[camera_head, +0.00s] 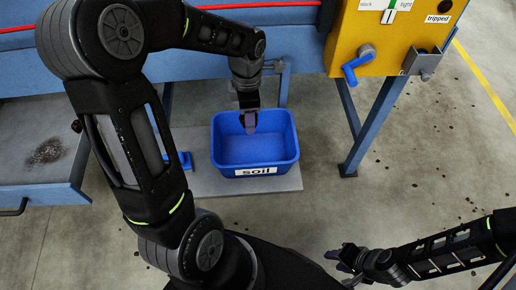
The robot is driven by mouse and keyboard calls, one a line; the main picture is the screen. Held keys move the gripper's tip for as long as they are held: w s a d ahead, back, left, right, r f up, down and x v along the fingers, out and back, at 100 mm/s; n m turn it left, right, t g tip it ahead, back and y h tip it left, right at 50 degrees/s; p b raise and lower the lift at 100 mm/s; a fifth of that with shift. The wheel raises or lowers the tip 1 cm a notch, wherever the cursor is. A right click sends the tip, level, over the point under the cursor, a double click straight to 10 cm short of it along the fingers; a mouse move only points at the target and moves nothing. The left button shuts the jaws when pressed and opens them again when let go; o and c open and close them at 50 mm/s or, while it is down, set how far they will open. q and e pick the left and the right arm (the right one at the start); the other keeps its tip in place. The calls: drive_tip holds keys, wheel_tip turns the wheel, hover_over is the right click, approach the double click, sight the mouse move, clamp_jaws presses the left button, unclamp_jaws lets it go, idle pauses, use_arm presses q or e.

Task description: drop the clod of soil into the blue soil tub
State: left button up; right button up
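The blue soil tub (285,155) stands on a grey plate, with a white "soil" label on its front. Its visible floor looks empty. My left gripper (249,124) points down over the back part of the tub. Its purple fingertips look close together, and I cannot tell whether they are apart or hold anything. No clod shows clearly in it. A small dark brown lump (77,126) at the left, beside my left arm, may be the clod. My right gripper (339,261) is low at the bottom right, away from the tub, with its fingers apart and empty.
A blue-edged tray (20,172) with a patch of loose dirt (46,152) is at the left. A yellow control box (390,40) with a blue handle (357,66) hangs at the upper right. A blue frame leg (371,125) stands right of the tub. Crumbs dot the floor.

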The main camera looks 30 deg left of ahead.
use_arm(q)
drive_tip(key=o, duration=1.5)
drive_tip(key=shift+r, duration=0.1)
wheel_tip(320, 180, up, 8)
drive_tip(key=shift+f+p, duration=0.15)
drive_tip(key=shift+p, duration=0.55)
drive_tip(key=shift+s, duration=0.1)
